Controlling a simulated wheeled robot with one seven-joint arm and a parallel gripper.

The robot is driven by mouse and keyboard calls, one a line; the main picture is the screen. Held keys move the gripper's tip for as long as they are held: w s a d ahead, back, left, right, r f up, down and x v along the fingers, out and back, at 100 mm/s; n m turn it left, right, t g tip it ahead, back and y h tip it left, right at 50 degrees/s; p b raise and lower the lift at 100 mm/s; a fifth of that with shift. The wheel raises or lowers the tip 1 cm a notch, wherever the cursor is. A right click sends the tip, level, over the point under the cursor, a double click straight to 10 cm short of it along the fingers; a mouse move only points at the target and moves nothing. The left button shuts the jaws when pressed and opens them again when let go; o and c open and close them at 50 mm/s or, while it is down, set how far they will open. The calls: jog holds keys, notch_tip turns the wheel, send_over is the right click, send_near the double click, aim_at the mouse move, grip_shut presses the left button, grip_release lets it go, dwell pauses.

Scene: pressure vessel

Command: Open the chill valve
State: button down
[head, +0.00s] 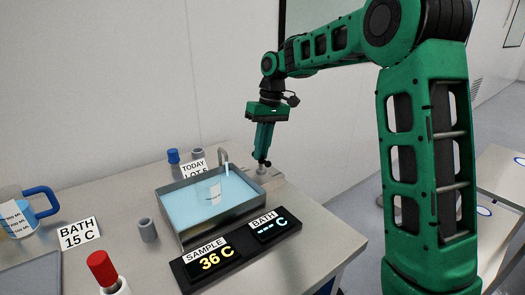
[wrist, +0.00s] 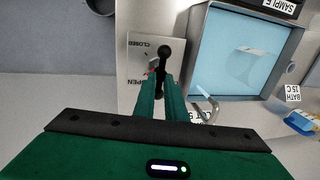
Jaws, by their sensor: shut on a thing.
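The chill valve's black lever (wrist: 164,54) shows in the wrist view on a pale plate (wrist: 135,62) marked CLOSED and OPEN. A small red mark lies beside the lever. My gripper (wrist: 161,88) is shut on the lever, with one green finger on each side of it. In the head view, my gripper (head: 262,160) points down at the valve (head: 262,170), just right of the bath's back corner. The fingers hide part of the lever, and I cannot tell exactly which label it points to.
The blue water bath (head: 215,203) holds a clear vessel and has a bent spout (head: 225,158) close to my gripper. A display (head: 240,248) reads SAMPLE 36 C and BATH dashes. A red-capped bottle (head: 103,270), a grey cup (head: 147,230) and a jug (head: 20,212) stand left.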

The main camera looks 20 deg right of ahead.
jog(key=shift+w+d+r, duration=0.1)
dwell(0.5)
jog(key=c, duration=1.8)
grip_release()
jog(key=r, duration=0.3)
jog(key=d+r, duration=0.1)
jog(key=r, duration=0.3)
jog(key=d+r, duration=0.1)
jog(key=r, duration=0.2)
jog(key=shift+w+r, duration=0.2)
jog(key=shift+w, duration=0.15)
